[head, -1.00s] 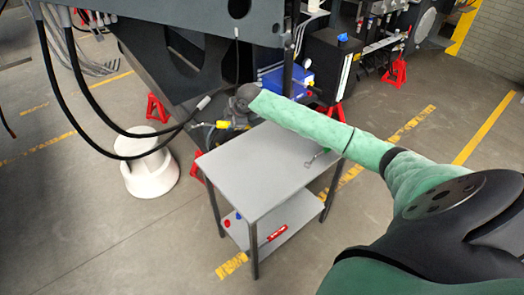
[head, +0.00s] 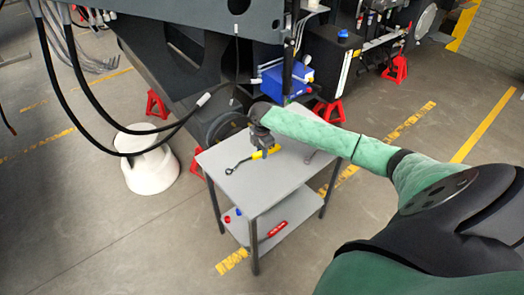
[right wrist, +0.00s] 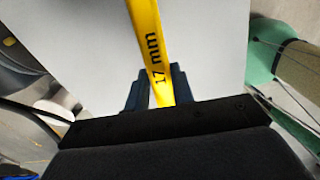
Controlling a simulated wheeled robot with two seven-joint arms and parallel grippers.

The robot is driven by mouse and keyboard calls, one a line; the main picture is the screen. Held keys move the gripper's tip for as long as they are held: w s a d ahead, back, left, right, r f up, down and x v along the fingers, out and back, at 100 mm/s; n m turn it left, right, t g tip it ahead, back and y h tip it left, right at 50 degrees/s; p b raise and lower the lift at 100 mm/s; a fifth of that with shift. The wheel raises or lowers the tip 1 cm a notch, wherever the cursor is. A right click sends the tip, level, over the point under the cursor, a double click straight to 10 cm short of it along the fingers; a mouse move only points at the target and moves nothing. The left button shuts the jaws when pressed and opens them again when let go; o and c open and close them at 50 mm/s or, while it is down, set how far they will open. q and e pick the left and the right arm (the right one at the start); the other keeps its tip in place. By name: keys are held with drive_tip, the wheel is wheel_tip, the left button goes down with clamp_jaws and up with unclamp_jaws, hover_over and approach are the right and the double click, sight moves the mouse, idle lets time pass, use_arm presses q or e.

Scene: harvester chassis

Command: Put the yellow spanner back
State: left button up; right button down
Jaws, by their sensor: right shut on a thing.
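The yellow spanner (head: 257,155) has a dark ring end pointing left and a yellow handle. Its handle, marked "17 mm", also shows in the right wrist view (right wrist: 150,45). My right gripper (head: 262,147) is shut on the handle, seen between the two fingers in the right wrist view (right wrist: 155,90). The gripper and spanner are over the grey top of the small table (head: 232,188). I cannot tell whether the spanner touches the top. My left gripper is not in view.
Another tool (head: 310,157) lies on the table's right side, partly hidden by my arm. The lower shelf holds a red tool (head: 277,229) and small red and blue items. The dark machine (head: 190,50) with hanging hoses stands behind; a white stool-like object (head: 150,170) is left.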

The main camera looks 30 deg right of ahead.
drive_tip(key=shift+r+p, duration=0.2)
drive_tip(key=shift+p, duration=0.15)
drive_tip(key=shift+f, duration=0.4)
drive_tip(key=shift+f+b, duration=0.7)
drive_tip(key=shift+f, duration=0.95)
drive_tip(key=shift+f+b, duration=0.35)
drive_tip(key=shift+f, duration=0.6)
drive_tip(key=shift+f+b, duration=0.35)
drive_tip(key=shift+f, duration=0.7)
drive_tip(key=c, duration=1.4)
unclamp_jaws()
drive_tip(key=shift+o, duration=1.4)
drive_tip(key=shift+f, duration=0.1)
drive_tip(key=shift+r+b, duration=0.35)
drive_tip(key=shift+r, duration=0.05)
wheel_tip(320, 180, up, 6)
drive_tip(key=shift+w+f+b, duration=0.1)
drive_tip(key=shift+b, duration=1.1)
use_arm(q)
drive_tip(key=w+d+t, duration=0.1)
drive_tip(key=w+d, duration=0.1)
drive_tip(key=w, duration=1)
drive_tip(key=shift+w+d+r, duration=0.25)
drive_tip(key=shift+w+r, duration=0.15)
use_arm(e)
drive_tip(key=shift+r, duration=0.65)
